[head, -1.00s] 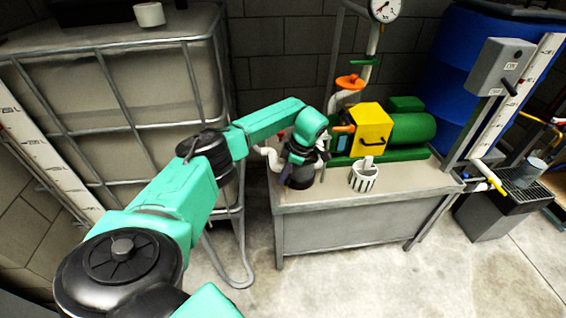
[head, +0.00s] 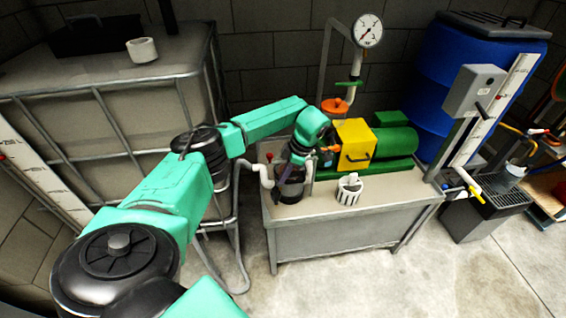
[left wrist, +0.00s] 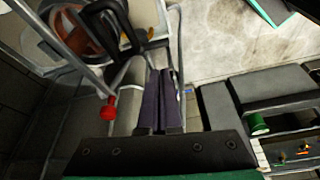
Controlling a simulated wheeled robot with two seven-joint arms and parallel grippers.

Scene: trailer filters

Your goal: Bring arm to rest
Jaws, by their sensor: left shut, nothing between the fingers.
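My left arm (head: 170,200) reaches in from the left over the near left end of the metal bench (head: 330,235). My left gripper (head: 292,174) is low over the bench top, partly hidden by its wrist, close to the pale pipe and a dark cylindrical part. In the left wrist view its two dark fingers (left wrist: 165,78) are pressed together with nothing between them. My right gripper is in neither current view.
A white slotted cup (head: 349,190) stands on the bench right of the gripper. Behind it are a yellow box (head: 355,142), a green motor (head: 395,145) and a gauge (head: 367,31). A caged tank (head: 100,110) stands left, a blue barrel (head: 470,70) right. Floor in front is clear.

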